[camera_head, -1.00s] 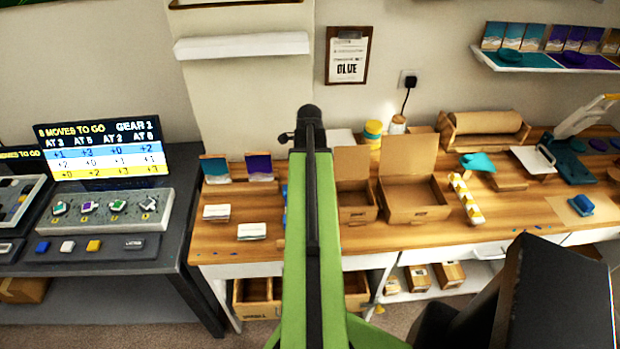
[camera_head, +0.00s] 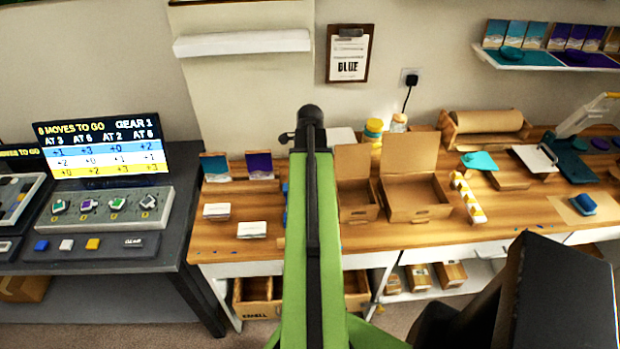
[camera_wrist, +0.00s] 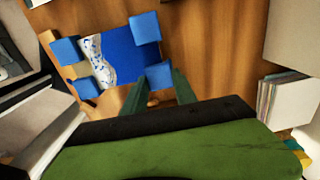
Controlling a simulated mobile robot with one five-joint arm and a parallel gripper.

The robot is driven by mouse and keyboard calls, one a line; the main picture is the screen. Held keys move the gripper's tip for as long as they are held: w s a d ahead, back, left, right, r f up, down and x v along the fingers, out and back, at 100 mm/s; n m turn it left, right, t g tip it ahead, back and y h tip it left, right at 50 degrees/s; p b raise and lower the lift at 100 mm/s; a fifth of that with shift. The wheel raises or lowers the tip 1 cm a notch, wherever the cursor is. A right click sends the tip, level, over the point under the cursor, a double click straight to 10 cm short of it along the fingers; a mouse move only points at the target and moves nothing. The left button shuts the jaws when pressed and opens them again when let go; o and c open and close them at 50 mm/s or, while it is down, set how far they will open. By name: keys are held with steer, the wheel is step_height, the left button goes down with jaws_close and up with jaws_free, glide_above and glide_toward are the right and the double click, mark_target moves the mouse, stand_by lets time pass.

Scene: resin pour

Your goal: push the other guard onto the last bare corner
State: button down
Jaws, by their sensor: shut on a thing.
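In the wrist view a blue panel with a white wave band (camera_wrist: 122,55) lies tilted on the wooden table. Blue guards sit at its upper left (camera_wrist: 66,51), upper right (camera_wrist: 145,28) and lower left (camera_wrist: 87,88) corners. Another blue guard (camera_wrist: 158,74) is at the lower right corner, between the fingertips of my gripper (camera_wrist: 159,88). My gripper is shut on this guard. I cannot tell whether the guard is fully seated. In the head view my green arm hides the gripper and most of the panel.
A stack of pale cards (camera_wrist: 281,98) stands to the right in the wrist view. In the head view, open cardboard boxes (camera_head: 415,195) stand right of my arm and two small white cards (camera_head: 252,229) lie left of it. Bare wood shows around the panel.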

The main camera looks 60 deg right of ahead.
steer(key=shift+f, duration=0.35)
steer(key=shift+f+b, duration=0.3)
steer(key=shift+b, duration=0.15)
steer(key=shift+a, duration=0.2)
stand_by(0.3)
steer(key=c, duration=0.9)
jaws_free()
step_height(320, 180, up, 8)
steer(key=p, duration=0.8)
steer(key=shift+r, duration=0.1)
steer(key=shift+c, duration=0.5)
